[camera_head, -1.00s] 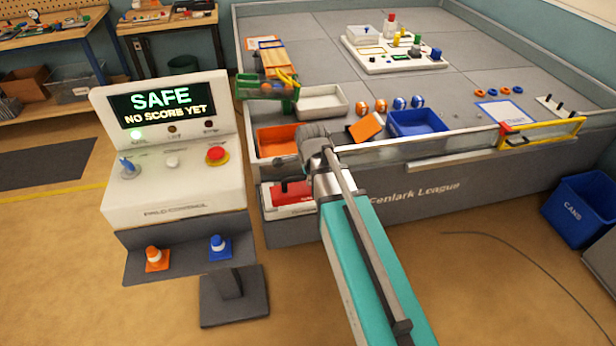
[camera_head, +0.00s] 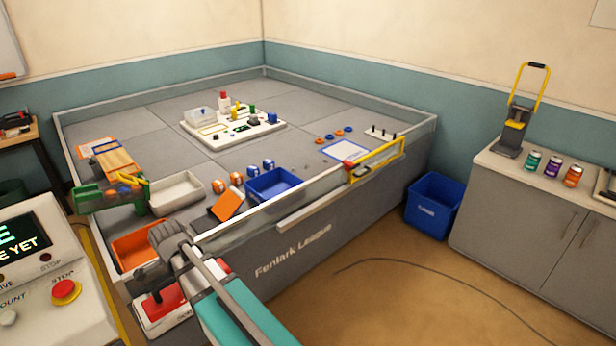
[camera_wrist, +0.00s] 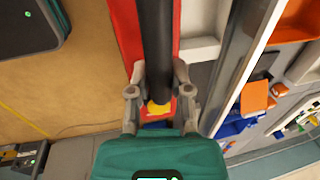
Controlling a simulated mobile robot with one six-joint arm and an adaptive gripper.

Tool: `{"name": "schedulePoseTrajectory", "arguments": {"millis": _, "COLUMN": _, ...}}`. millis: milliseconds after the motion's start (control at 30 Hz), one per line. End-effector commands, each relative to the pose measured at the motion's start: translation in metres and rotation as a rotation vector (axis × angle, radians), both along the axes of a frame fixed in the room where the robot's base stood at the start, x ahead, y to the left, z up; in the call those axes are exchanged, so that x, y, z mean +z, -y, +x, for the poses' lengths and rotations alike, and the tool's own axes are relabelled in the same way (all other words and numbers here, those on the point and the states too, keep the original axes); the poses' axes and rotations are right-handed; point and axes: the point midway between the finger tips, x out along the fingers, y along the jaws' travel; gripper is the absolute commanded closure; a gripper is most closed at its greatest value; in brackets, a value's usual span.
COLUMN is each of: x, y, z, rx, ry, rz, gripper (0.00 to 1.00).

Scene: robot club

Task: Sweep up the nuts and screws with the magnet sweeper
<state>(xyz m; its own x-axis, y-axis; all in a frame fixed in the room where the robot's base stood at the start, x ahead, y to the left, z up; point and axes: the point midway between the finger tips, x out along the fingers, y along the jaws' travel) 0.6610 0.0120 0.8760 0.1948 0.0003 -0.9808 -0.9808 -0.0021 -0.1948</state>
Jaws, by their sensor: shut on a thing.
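My gripper (camera_wrist: 160,95) is shut on a black, rounded bar (camera_wrist: 156,40) in the wrist view. A red body (camera_wrist: 128,32) lies along and behind the bar; this looks like the magnet sweeper, but its far end is cut off by the frame. In the head view a red piece with a dark part (camera_head: 164,303) shows low at the table's near side, beside a white labelled box, partly behind my arm. I cannot make out any nuts or screws.
The walled grey table (camera_head: 160,125) holds an orange tray (camera_head: 137,248), a white tray (camera_head: 175,197) and a blue tray (camera_head: 290,181). A control panel (camera_head: 40,280) stands at left. A blue bin (camera_head: 432,210) and grey cabinet (camera_head: 520,225) stand right, with open floor before them.

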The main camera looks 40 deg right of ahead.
Motion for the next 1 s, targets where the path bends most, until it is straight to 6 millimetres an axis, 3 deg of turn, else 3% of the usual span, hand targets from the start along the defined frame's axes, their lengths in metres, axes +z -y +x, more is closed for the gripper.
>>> {"name": "schedulePoseTrajectory", "arguments": {"millis": 267, "x": 0.005, "y": 0.000, "z": 0.000, "rx": 0.000, "ry": 0.000, "rz": 0.000, "gripper": 1.00}}
{"name": "schedulePoseTrajectory", "arguments": {"millis": 700, "x": 0.041, "y": 0.000, "z": 0.000, "rx": 0.000, "ry": 0.000, "rz": 0.000, "gripper": 1.00}}
{"name": "schedulePoseTrajectory", "arguments": {"millis": 1000, "x": 0.041, "y": 0.000, "z": 0.000, "rx": 0.000, "ry": 0.000, "rz": 0.000, "gripper": 1.00}}
